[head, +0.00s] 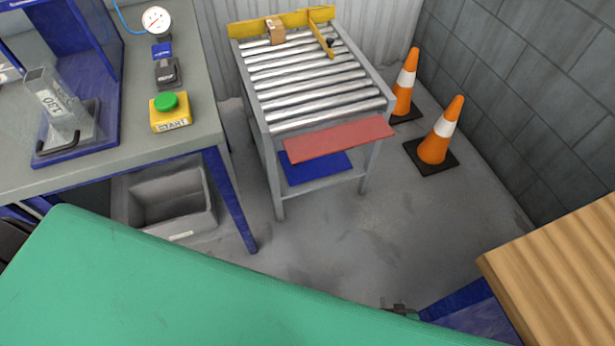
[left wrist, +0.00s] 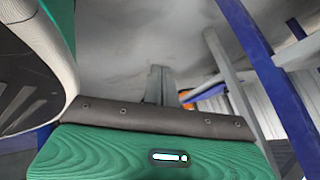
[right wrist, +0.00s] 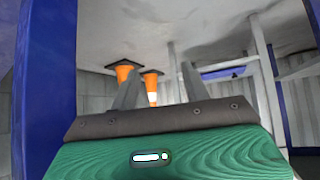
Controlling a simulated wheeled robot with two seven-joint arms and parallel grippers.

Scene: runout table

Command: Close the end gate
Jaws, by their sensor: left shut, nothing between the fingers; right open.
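The roller table (head: 272,150) stands beyond me at upper centre in the head view. A yellow bar with a black knob (head: 319,36) lies angled across its far end, and a red panel (head: 338,139) is at its near end. I cannot tell for certain which is the end gate. My right gripper (head: 400,308) barely shows at the bottom of the head view, well short of the table. In the right wrist view its fingers (right wrist: 160,88) are spread and empty. My left gripper (left wrist: 158,84) is shut and empty in its wrist view, hidden in the head view.
A small cardboard box (head: 275,31) sits on the far rollers. Two orange cones (head: 405,82) (head: 437,136) stand right of the table by the wall. A workbench (head: 205,110) is at left, with a grey bin (head: 172,201) below. A wooden top (head: 560,270) is at lower right.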

